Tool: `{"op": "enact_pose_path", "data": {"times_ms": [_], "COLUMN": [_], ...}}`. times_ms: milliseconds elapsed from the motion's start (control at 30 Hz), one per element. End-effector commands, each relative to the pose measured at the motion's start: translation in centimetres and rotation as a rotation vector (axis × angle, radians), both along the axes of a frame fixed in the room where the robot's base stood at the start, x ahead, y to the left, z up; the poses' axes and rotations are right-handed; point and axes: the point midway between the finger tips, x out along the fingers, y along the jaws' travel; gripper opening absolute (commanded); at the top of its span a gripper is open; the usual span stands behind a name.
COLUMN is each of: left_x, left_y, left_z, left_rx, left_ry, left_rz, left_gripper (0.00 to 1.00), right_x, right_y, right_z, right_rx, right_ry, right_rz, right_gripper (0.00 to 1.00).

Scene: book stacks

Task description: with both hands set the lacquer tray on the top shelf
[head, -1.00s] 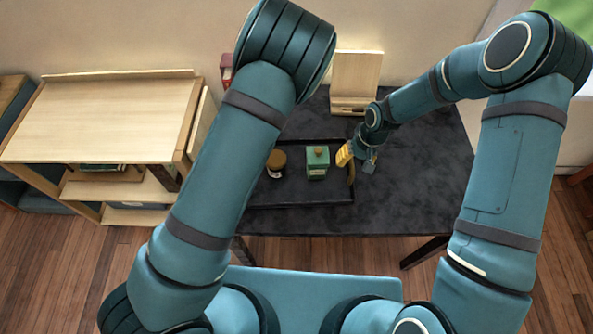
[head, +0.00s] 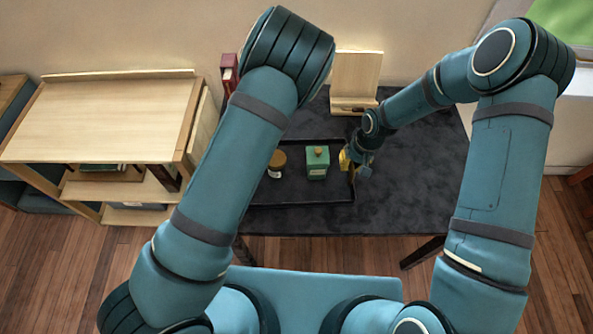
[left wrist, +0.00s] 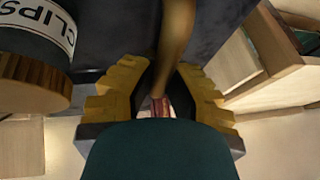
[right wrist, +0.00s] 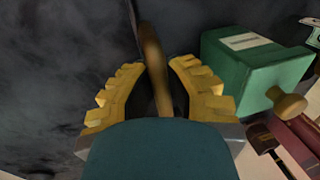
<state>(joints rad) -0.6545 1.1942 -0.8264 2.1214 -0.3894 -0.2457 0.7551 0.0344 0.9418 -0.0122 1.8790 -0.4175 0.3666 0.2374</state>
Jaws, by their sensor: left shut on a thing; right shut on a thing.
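The black lacquer tray (head: 310,192) appears to lie on the dark table in the head view. My right gripper (head: 353,164) is shut on the tray's brown right handle, which also shows between its fingers in the right wrist view (right wrist: 152,50). My left gripper (left wrist: 160,92) is shut on the other brown handle (left wrist: 176,40) in the left wrist view; my left arm hides it in the head view. A brown-lidded jar (head: 276,164) marked CLIPS and a green container (head: 317,162) with a knob stand upright on the tray. The shelf unit's pale top (head: 110,115) is bare.
The dark table (head: 420,180) is clear to the right of the tray. A pale wooden stand (head: 355,80) is at its back, with red books (head: 228,78) to the left. Lower shelves (head: 110,190) hold books and a grey box. A floor gap separates the shelf unit and table.

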Motion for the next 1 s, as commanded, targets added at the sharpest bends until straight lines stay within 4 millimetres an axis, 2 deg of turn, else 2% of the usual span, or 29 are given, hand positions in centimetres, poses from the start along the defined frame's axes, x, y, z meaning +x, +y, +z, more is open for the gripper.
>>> {"op": "enact_pose_path", "data": {"times_ms": [333,800,1000], "left_x": [0.0,0.1,0.0], "left_y": [0.0,0.0,0.1], "left_z": [0.7,4.4,5.1], "left_rx": [0.000,0.000,0.001], "left_ry": [-0.001,-0.002,-0.001], "left_rz": [0.000,0.001,0.001], "left_gripper": [0.00,0.00,0.00], "right_x": [0.1,0.0,0.0], "right_y": [0.0,0.0,-0.1], "right_z": [0.8,4.4,5.1], "right_rx": [0.000,-0.001,-0.001], "right_ry": [-0.001,0.000,0.000], "right_rz": [0.000,0.000,0.000], "right_gripper": [0.00,0.00,0.00]}}
